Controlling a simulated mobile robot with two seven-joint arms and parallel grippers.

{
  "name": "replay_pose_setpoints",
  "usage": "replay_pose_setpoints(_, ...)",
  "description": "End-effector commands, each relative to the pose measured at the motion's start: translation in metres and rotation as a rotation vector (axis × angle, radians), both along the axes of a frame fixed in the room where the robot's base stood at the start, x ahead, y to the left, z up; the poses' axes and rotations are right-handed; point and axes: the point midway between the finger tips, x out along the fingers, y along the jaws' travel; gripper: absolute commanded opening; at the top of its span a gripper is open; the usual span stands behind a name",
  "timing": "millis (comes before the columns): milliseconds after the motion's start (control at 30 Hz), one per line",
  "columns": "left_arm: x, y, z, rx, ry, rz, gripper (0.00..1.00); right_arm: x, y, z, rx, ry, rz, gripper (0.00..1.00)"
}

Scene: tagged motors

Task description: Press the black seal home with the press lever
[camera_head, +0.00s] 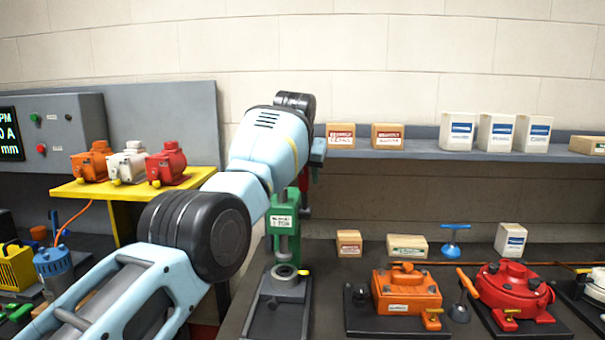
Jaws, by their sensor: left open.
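The green press (283,222) stands left of centre on the bench, on a dark grey base (268,318). Its upper part is hidden behind my left arm, and I cannot make out its lever. A dark ring (285,271), which looks like the black seal in its seat, sits under the press ram, with a small yellow tab beside it. My left gripper (316,160) is up beside the top right of the press, mostly hidden by my own wrist. It is open; whether it touches the lever I cannot tell. My right gripper is out of view.
An orange motor housing (407,292) and a red one (512,287) sit on dark plates to the right, with a blue T-handle tool (455,240) behind. A grey shelf (400,154) with boxes runs along the wall. A yellow stand (128,186) holds small motors at left.

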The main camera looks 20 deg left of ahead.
Motion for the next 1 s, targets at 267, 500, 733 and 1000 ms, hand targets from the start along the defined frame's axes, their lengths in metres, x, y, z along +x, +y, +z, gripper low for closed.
replay_pose_setpoints(267,-0.019,-0.005,0.031,0.001,-0.009,-0.001,0.46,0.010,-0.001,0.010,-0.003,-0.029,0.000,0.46)
replay_pose_setpoints(500,-0.033,-0.008,0.049,0.000,-0.006,-0.001,0.46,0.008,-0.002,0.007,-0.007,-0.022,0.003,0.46)
replay_pose_setpoints(733,-0.042,-0.010,0.062,-0.001,-0.006,0.000,0.46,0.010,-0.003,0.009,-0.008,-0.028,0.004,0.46)
replay_pose_setpoints(1000,-0.043,-0.010,0.062,-0.001,-0.004,0.000,0.46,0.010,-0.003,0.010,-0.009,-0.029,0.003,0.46)
